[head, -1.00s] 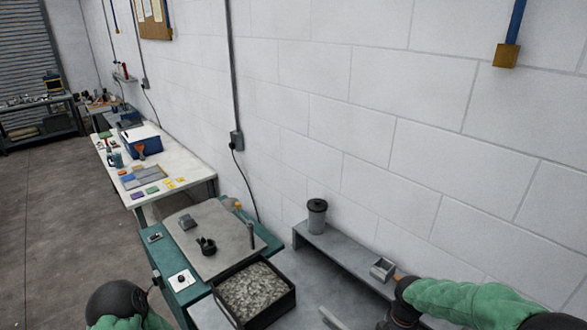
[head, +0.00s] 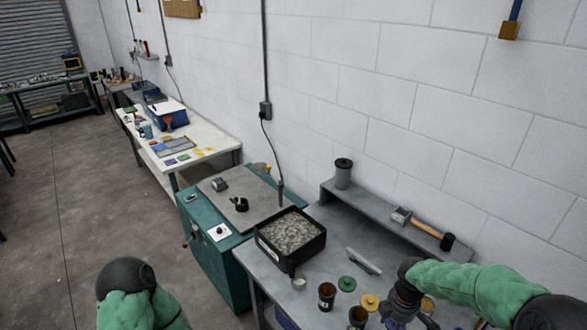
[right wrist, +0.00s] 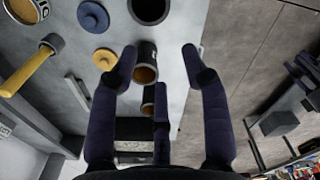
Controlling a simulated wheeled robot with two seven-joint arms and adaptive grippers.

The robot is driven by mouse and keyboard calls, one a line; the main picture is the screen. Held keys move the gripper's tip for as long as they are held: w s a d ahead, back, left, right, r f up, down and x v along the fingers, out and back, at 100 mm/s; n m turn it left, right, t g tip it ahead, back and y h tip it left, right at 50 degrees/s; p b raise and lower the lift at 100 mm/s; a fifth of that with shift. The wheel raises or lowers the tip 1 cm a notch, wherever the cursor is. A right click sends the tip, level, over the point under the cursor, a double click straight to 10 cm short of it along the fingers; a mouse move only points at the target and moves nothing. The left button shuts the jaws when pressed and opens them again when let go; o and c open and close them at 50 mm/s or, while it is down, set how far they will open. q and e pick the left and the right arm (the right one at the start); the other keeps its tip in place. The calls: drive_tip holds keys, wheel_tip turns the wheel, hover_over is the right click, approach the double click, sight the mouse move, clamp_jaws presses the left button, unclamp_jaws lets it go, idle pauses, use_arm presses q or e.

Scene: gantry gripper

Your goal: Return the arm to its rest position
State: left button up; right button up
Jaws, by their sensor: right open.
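My right arm, in a green sleeve, comes in from the right in the head view over the grey bench (head: 318,270). Its gripper (head: 400,312) is low in that view and partly cut off by the bottom edge. In the right wrist view my right gripper (right wrist: 150,65) has its dark fingers spread, with nothing between them held. Dark cups (right wrist: 147,66) lie beyond the fingers. My left arm shows only as a green sleeve and black joint at the bottom left of the head view; its gripper is out of sight.
On the bench are a black tray of gravel (head: 290,236), a grey bar (head: 364,261), cups (head: 327,295), a green lid (head: 346,284) and a yellow lid (head: 370,302). The raised shelf holds a canister (head: 343,173) and a hammer (head: 426,227). A teal cabinet (head: 220,262) stands left; floor beyond is open.

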drive_tip(key=s+a+f+m+y, duration=0.2)
drive_tip(key=s+a+f+m, duration=0.15)
drive_tip(key=a+f, duration=0.25)
drive_tip(key=s+a+f+m+y, duration=0.1)
drive_tip(key=s+a+f+m, duration=0.1)
drive_tip(key=a+f+m, duration=0.35)
drive_tip(key=s+a+f+m+y, duration=0.1)
drive_tip(key=s+a+f+m, duration=0.25)
drive_tip(key=s, duration=0.25)
drive_tip(key=s+a+f+m, duration=0.3)
drive_tip(key=s+f+m, duration=0.2)
drive_tip(key=s, duration=0.1)
use_arm(q)
wheel_tip(320, 180, down, 21)
drive_tip(key=b, duration=2)
drive_tip(key=shift+r+b, duration=0.15)
drive_tip(key=shift+b, duration=0.2)
use_arm(e)
wheel_tip(320, 180, down, 21)
drive_tip(key=shift+w+r, duration=0.2)
drive_tip(key=shift+w, duration=0.2)
use_arm(q)
drive_tip(key=shift+w, duration=0.1)
